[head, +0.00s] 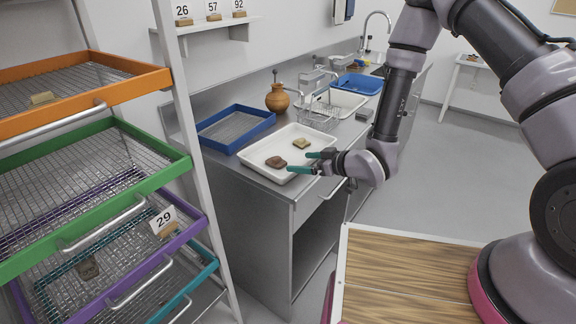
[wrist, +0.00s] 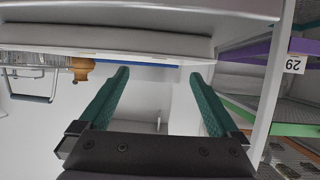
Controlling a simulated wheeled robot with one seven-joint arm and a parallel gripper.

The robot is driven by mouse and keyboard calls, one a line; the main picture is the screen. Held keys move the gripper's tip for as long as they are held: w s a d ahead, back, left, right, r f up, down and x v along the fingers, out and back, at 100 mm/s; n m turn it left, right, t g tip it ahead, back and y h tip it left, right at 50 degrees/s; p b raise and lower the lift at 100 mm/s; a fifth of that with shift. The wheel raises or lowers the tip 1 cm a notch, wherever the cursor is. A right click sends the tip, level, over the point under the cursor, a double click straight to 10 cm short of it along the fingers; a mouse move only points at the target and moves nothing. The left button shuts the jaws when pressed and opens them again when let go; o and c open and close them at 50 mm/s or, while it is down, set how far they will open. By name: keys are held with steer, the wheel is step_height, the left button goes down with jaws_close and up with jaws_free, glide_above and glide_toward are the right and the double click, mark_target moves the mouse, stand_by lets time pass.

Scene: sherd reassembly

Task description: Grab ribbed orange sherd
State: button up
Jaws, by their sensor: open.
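Two sherds lie in the white tray (head: 250,157) on the counter: a reddish-brown one (head: 276,162) toward the near side and a yellowish-tan one (head: 301,143) behind it. I cannot make out ribs on either, and neither is clearly orange; the reddish-brown one is nearest to that colour. My gripper (head: 312,162) is open with teal fingers, at the tray's right edge, pointing left toward the reddish-brown sherd and apart from it.
An orange-brown jar (head: 277,101), a blue wire-bottomed tray (head: 235,128) and a wire basket (head: 318,117) stand behind the white tray. At left, a rack holds an orange-framed tray (head: 140,82) with a tan sherd (head: 42,98), a green-framed tray (head: 160,180) and lower ones.

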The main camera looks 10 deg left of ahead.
mark_target(279, 159)
steer(key=x, duration=0.5)
steer(key=shift+a+f, duration=0.1)
steer(key=shift+x, duration=2.75)
steer(key=shift+r, duration=0.25)
steer(key=c, duration=1.5)
steer(key=shift+o, duration=0.2)
steer(key=shift+w, duration=0.1)
steer(key=shift+r, duration=0.1)
